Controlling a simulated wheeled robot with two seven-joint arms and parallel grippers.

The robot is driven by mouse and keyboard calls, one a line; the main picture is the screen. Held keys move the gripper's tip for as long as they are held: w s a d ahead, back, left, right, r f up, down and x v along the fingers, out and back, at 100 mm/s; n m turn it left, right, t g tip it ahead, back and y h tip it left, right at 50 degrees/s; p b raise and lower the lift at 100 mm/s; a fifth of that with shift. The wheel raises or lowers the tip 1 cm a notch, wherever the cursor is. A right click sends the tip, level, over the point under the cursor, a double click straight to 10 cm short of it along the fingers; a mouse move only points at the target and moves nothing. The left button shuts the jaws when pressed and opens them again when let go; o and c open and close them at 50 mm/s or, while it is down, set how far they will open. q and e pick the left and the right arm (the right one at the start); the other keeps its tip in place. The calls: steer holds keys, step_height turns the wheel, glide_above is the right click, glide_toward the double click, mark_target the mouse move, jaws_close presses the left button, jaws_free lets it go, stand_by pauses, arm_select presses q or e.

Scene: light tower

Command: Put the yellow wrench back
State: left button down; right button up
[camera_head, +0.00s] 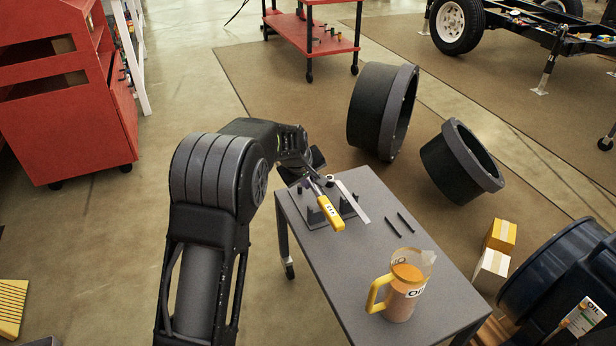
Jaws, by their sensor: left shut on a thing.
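The yellow wrench (330,212) has a yellow handle with dark lettering and a grey shaft running up to my left gripper (310,172). My left gripper is shut on the shaft end, and the handle slants down and to the right over the grey table (375,260). A dark holder plate with short upright blocks (316,215) stands on the table under and beside the handle. I cannot tell whether the wrench touches the holder. My gripper's fingertips are partly hidden by its own body. My right gripper is not in view.
A silver flat tool (352,202) and two thin black rods (392,228) lie right of the holder. A yellow-handled oil jug (402,290) stands near the table's front. Large black rings (382,110), small boxes (492,262) and a dark blue drum (545,265) stand beyond the table.

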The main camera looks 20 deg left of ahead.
arm_select(q)
step_height(320, 180, down, 5)
steer(key=shift+b, duration=0.55)
steer(key=c, duration=1.4)
jaws_free()
steer(key=shift+f, duration=0.1)
